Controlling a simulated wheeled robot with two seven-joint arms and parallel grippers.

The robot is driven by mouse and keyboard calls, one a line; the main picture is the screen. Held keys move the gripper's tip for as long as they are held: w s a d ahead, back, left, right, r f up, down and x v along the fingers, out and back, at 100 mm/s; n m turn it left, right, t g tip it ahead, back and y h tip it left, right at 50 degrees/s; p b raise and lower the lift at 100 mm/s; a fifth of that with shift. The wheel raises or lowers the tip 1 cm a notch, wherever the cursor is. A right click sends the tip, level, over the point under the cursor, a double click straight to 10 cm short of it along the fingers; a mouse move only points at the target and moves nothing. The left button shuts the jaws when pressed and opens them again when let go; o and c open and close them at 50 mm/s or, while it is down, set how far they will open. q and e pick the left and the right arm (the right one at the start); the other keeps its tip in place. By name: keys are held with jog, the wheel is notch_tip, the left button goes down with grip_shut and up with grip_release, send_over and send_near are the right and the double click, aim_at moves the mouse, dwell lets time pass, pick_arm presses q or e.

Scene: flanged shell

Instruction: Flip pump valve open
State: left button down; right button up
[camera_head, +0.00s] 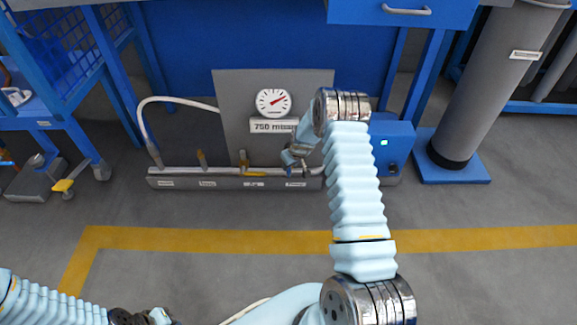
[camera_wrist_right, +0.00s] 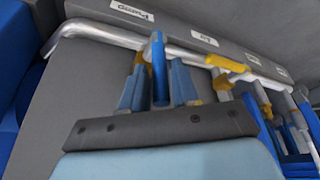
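The pump valve's blue handle (camera_wrist_right: 159,68) stands across the silver pipe (camera_wrist_right: 105,32), near the label reading "Pump" (camera_wrist_right: 130,10), in the right wrist view. My right gripper (camera_wrist_right: 157,92) has its two fingers apart, one on each side of this handle. Narrow gaps seem to show beside it; contact is unclear. In the head view the right gripper (camera_head: 297,167) is low at the right end of the manifold (camera_head: 225,184) and hides most of the pump valve. My left gripper (camera_head: 148,318) is at the bottom edge, partly cut off, far from the manifold.
A yellow valve handle (camera_wrist_right: 228,64) lies along the pipe beside the "Air" label (camera_wrist_right: 204,37). A gauge (camera_head: 273,102) sits on the grey panel (camera_head: 235,130) behind. A blue pump box (camera_head: 391,145) stands right of the manifold. The floor in front is clear.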

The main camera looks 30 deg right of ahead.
jog(key=p+v, duration=0.1)
jog(key=v, duration=0.9)
jog(key=shift+r, duration=0.35)
jog(key=shift+s, duration=0.1)
jog(key=s+a+f+g+y+p, duration=0.1)
jog(key=s+a+f+p, duration=0.15)
jog(key=s+a, duration=0.45)
jog(key=s+a+f+g+y+p, duration=0.1)
jog(key=s+a+f, duration=0.2)
jog(key=a, duration=0.8)
jog(key=s+a+m+g+y+p, duration=0.1)
jog(key=s+a+y+p, duration=0.1)
jog(key=s+a, duration=1.1)
jog(key=s+r, duration=0.1)
jog(key=s, duration=0.1)
jog(key=shift+s+a+m+g, duration=0.15)
jog(key=shift+s+m+g, duration=0.15)
jog(key=shift+m, duration=0.1)
jog(key=shift+f, duration=0.15)
